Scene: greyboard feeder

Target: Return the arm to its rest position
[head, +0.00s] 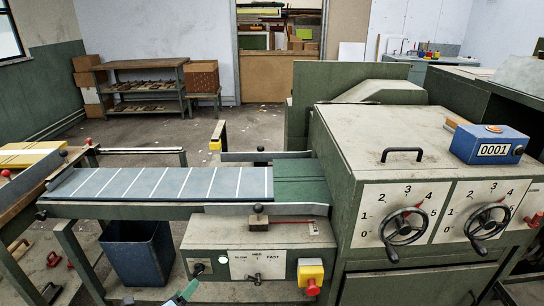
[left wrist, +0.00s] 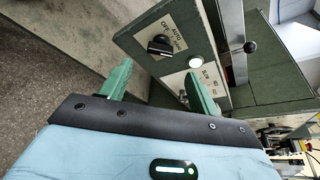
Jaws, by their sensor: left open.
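My left gripper (head: 160,296) shows at the bottom edge of the head view, low in front of the feeder's control box (head: 262,240). The fingers appear apart from the knob. My right gripper is in neither view.
A striped feed belt (head: 155,183) runs into the green machine (head: 385,140) with two handwheels. A red button on a yellow box (head: 311,273) sits on the control box. A dark blue bin (head: 138,252) stands under the belt. A blue counter (head: 489,146) reads 0001.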

